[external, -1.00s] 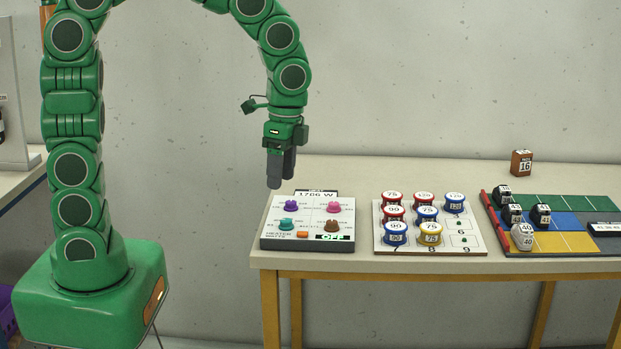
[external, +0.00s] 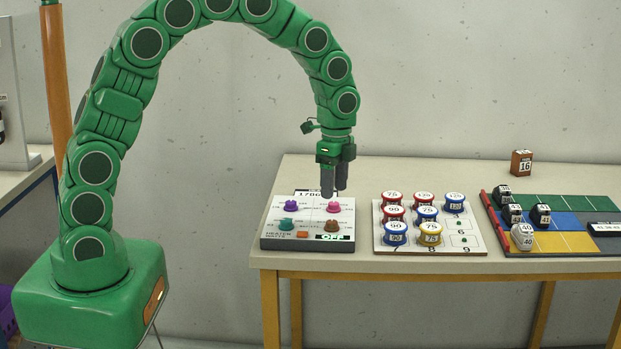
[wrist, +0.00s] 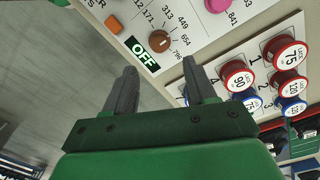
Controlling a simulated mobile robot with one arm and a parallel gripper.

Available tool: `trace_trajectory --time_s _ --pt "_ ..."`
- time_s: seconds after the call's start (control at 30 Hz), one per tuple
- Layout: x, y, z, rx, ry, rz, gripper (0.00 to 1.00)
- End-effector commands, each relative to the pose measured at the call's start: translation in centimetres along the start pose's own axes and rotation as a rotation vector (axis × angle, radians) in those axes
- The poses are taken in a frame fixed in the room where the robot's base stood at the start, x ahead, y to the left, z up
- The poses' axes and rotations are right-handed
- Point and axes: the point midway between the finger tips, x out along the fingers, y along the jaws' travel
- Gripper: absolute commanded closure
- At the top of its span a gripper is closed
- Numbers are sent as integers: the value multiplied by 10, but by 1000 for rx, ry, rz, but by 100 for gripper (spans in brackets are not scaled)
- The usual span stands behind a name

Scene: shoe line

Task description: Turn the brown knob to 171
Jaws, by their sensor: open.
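The brown knob (external: 332,226) is at the lower right of the white heater panel (external: 270,243), next to a display reading OFF. In the wrist view the brown knob (wrist: 160,41) lies beyond my fingertips, ringed by the numbers 12, 171, 313, 449, 654 and 796. Its white pointer mark is small, and I cannot tell exactly which number it faces. My gripper (external: 333,193) points down above the panel, open and empty, apart from the brown knob. Its two fingers (wrist: 158,82) show spread in the wrist view.
Purple (external: 289,204), pink (external: 333,207) and teal (external: 287,224) knobs and an orange button (external: 302,234) share the panel. A board of several coloured spools (external: 470,247) stands right of it. Further right is a coloured mat (external: 560,241) with small shoe-line blocks.

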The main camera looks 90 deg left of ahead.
Motion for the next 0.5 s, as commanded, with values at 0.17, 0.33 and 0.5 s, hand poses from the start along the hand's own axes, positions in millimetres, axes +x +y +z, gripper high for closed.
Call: trace_trajectory --time_s 0.17,0.33,0.5 --pt "8 0 0 0 -1 2 44" --pt "27 2 1 0 -5 7 44" --pt "53 2 1 1 -6 7 44"
